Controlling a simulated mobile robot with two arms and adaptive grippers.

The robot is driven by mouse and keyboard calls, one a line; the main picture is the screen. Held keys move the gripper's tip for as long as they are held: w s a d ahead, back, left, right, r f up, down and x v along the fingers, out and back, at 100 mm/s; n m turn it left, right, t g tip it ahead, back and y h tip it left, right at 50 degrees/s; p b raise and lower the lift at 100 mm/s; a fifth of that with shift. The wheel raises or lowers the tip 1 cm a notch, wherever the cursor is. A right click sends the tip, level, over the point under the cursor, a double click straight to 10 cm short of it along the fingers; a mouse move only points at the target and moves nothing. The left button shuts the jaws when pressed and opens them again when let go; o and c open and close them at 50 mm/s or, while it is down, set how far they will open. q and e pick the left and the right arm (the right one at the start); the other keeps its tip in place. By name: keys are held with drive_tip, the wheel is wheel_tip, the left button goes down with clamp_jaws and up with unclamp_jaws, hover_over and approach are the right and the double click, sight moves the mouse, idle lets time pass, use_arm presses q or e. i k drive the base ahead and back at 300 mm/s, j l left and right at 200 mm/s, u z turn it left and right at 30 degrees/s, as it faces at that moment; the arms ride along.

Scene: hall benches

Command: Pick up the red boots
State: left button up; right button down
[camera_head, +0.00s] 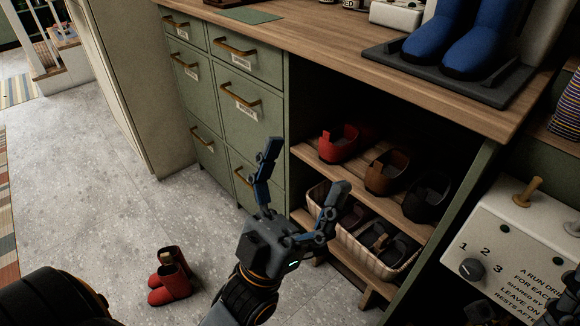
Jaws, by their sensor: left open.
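The red boots (170,277) stand upright as a pair on the grey floor at the lower left. My left gripper (303,170) is open and empty, with its two fingers spread and pointing up the picture. It is to the right of the boots and above them in the picture, apart from them, in front of the green cabinet. Its wrist shows just below the fingers.
The green cabinet (228,85) has labelled drawers and an open shelf (357,155) with a red shoe (339,144) and other shoes. A basket (339,228) holds dark shoes. Blue boots (455,40) stand on a dark tray (487,88) on the countertop. Floor (100,190) around the red boots is clear.

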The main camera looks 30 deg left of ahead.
sight(170, 284)
drive_tip(key=u, duration=2)
drive_tip(key=i+l+u, duration=0.15)
drive_tip(key=i, duration=0.4)
drive_tip(key=i+l+u, duration=0.2)
drive_tip(key=i, duration=0.3)
